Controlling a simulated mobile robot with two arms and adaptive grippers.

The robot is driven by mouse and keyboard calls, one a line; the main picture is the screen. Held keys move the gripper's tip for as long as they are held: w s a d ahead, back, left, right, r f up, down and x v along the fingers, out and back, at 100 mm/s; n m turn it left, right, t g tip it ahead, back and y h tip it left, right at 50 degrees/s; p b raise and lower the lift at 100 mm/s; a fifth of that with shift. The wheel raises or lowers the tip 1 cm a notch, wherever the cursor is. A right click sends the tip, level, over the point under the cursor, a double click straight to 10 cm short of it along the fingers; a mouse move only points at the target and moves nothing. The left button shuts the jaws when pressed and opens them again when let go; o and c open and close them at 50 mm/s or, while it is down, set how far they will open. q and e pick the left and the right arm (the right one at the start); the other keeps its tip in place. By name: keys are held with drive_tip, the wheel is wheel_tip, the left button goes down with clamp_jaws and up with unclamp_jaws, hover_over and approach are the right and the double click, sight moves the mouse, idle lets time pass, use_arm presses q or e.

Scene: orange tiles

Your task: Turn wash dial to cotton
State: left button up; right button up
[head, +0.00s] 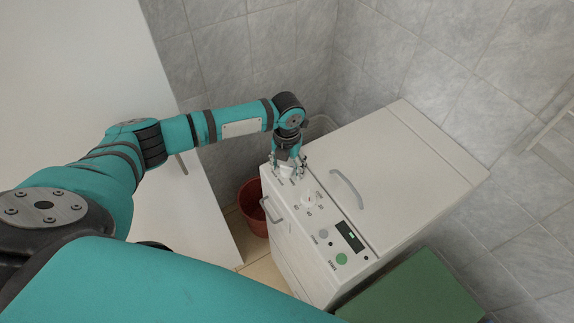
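The washing machine (395,165) is white, with its control panel along the front left edge of its top. My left gripper (288,174) points down over the far end of the panel. Its fingers are spread, one on each side of a white dial that is largely hidden under it; I cannot tell whether they touch it. Printed labels near this dial are too small to read. A second white dial (308,198) with numbers around it is beside the gripper, uncovered. My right gripper is not in view.
The panel also has a grey button (323,233), a dark display (350,236) and a green button (341,259). Grey handles (347,188) stick up from the lid and front. A red bucket (254,208) stands left of the machine. A green surface (415,292) is at right, tiled walls behind.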

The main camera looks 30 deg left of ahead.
sight(287, 166)
use_arm(q)
drive_tip(key=shift+r, duration=0.1)
wheel_tip(287, 166, up, 12)
idle(0.5)
idle(0.4)
